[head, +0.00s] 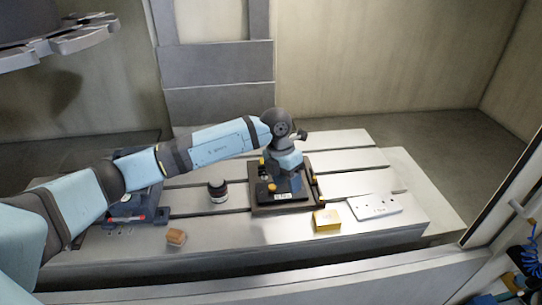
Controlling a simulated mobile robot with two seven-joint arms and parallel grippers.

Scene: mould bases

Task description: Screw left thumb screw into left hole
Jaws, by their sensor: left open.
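The mould base (258,208) is a dark, square, tray-like block on the slotted metal table, with a black plate (292,197) bearing a small white label. A small orange-yellow knob (272,187), which looks like a thumb screw, shows on its left part. Another orange-yellow spot shows just left of my wrist; I cannot tell what it belongs to. My left gripper (287,183) points down over the middle of the mould base and is open. Its fingers are small and dark here, and I cannot tell whether they touch anything. The holes are hidden or too small to see. My right gripper is not in view.
A black jar (217,191) stands left of the mould base. A yellow box (326,220) and a white plate with holes (374,206) lie to its right. A brown block (176,237) is near the front edge.

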